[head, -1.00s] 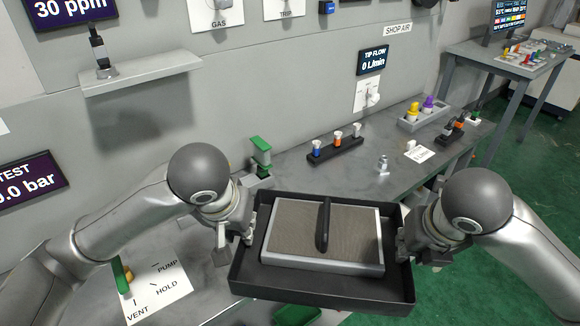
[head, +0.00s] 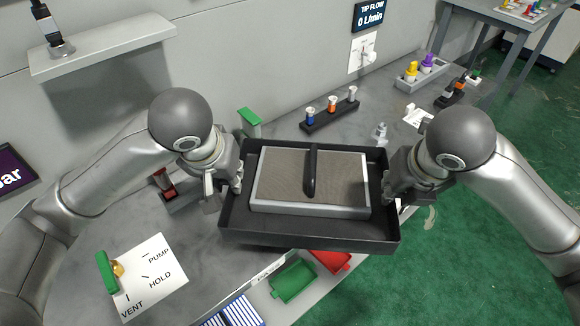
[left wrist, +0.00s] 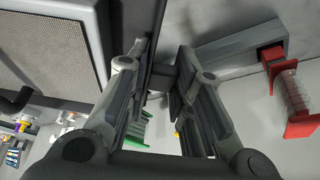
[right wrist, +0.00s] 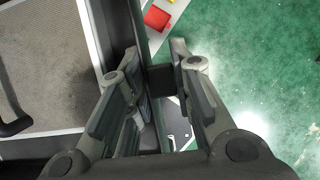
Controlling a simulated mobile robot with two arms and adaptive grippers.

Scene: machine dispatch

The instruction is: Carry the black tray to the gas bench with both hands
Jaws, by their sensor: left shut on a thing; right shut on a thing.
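The black tray (head: 300,237) is held level in front of me, above the front edge of the grey bench (head: 90,232). A box with a mesh top and a black handle (head: 280,180) lies in the tray. My left gripper (head: 228,188) is shut on the tray's left wall, which also shows in the left wrist view (left wrist: 156,40). My right gripper (head: 394,182) is shut on the tray's right wall, also seen in the right wrist view (right wrist: 140,40). I cannot tell from these views which bench is the gas bench.
A rack with several coloured fittings (head: 330,115), a grey caddy (head: 420,75) and a green-topped part (head: 249,116) stand on the bench behind the tray. A valve card (head: 150,275) lies at left. Green and red bins (head: 293,281) sit below. Green floor is free at right.

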